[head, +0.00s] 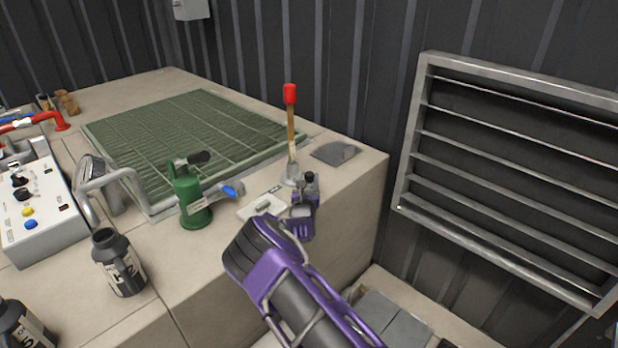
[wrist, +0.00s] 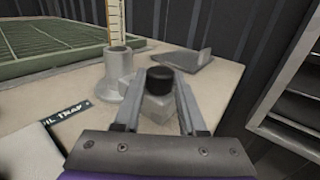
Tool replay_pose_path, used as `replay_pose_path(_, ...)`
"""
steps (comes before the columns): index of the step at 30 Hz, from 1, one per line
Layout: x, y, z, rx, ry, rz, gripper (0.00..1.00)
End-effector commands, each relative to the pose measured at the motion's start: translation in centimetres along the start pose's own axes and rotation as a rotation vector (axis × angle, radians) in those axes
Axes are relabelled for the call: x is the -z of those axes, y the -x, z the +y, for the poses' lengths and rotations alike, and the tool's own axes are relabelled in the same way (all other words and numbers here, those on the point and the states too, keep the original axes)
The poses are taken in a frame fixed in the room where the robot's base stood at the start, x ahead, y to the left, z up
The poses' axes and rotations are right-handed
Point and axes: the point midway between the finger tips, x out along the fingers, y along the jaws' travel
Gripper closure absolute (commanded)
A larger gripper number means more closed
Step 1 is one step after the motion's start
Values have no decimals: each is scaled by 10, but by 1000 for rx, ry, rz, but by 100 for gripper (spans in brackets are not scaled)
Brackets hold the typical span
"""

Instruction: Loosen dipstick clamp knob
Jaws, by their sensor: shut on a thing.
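The dipstick clamp knob (wrist: 160,78) is a small black cylinder on a grey block (wrist: 157,107), seen in the wrist view between my gripper's fingers. It also shows in the head view (head: 309,177). My gripper (wrist: 160,90) has a finger on each side of the knob and block and is shut on the knob; exact finger contact is hard to see. The dipstick (head: 290,125), a wooden-coloured scale with a red top, stands upright in a grey socket (wrist: 117,75) just left of the knob. My purple arm hides part of the surface in front.
A green grate (head: 190,140) lies behind to the left. A green pump-like can (head: 192,195) with a blue handle stands left of my gripper. A grey plate (head: 334,153) lies behind the knob. A louvred vent (head: 510,180) is on the right wall.

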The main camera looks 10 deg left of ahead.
Motion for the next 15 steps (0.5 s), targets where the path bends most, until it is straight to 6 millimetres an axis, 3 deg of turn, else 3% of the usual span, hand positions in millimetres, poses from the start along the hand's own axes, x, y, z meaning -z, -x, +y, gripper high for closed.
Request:
replay_pose_path(3,0,0,0,1,-1,-1,100)
replay_pose_path(4,0,0,0,1,-1,-1,54)
replay_pose_path(8,0,0,0,1,-1,-1,31)
replay_pose_path(15,0,0,0,1,0,-1,30)
